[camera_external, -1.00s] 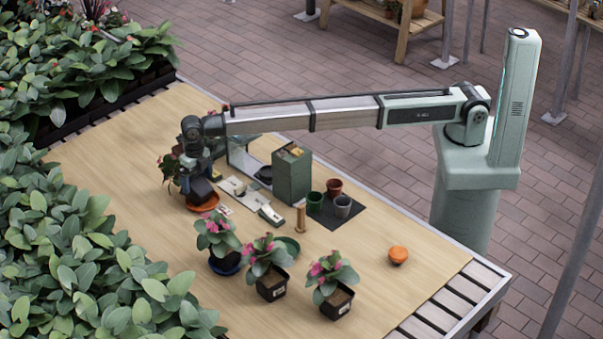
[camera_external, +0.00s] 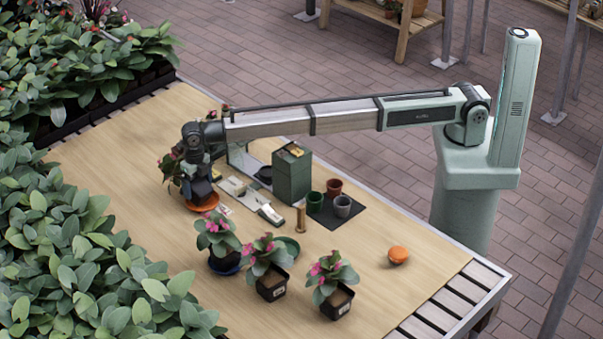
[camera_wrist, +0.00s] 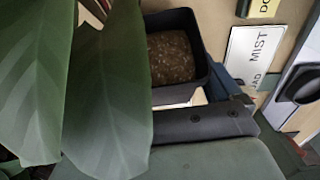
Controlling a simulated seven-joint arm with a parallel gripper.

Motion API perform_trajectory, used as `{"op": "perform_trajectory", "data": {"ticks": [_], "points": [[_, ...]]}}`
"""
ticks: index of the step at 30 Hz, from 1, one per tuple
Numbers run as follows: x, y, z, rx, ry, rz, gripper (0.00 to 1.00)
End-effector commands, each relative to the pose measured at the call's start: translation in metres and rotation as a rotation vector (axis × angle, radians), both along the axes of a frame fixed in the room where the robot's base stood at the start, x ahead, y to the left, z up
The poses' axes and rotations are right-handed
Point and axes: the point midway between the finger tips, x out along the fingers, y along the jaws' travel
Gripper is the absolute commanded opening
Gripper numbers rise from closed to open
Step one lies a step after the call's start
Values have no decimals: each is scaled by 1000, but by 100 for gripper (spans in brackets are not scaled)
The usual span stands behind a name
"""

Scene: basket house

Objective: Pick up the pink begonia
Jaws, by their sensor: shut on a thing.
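My gripper (camera_external: 200,190) points down at a leafy potted plant (camera_external: 170,165) at the far left of the table, mostly hidden behind my wrist; a little reddish colour shows among its leaves. An orange saucer (camera_external: 207,207) lies under it. In the wrist view, large green leaves (camera_wrist: 110,90) cover the left side, and a black square pot (camera_wrist: 203,75) with brown soil stands against my dark gripper finger. My gripper is shut on this pot; the exact contact is partly hidden. Three pink-flowered plants stand apart in front: one on a blue saucer (camera_external: 217,232), two in black pots (camera_external: 268,268) (camera_external: 335,285).
A dark green box (camera_external: 292,175), small cards and a mat with several small empty pots lie right of my gripper. A wooden peg (camera_external: 301,217) and an orange object (camera_external: 398,254) stand nearer. Dense foliage (camera_external: 60,240) borders the left.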

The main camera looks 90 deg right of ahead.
Motion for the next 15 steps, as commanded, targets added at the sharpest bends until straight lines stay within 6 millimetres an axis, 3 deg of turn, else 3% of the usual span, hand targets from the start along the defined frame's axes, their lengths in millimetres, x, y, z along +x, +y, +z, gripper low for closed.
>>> {"op": "perform_trajectory", "data": {"ticks": [8,15], "points": [[0,0,7,1,-1,0,52],[1,0,45,0,-1,0,52]]}}
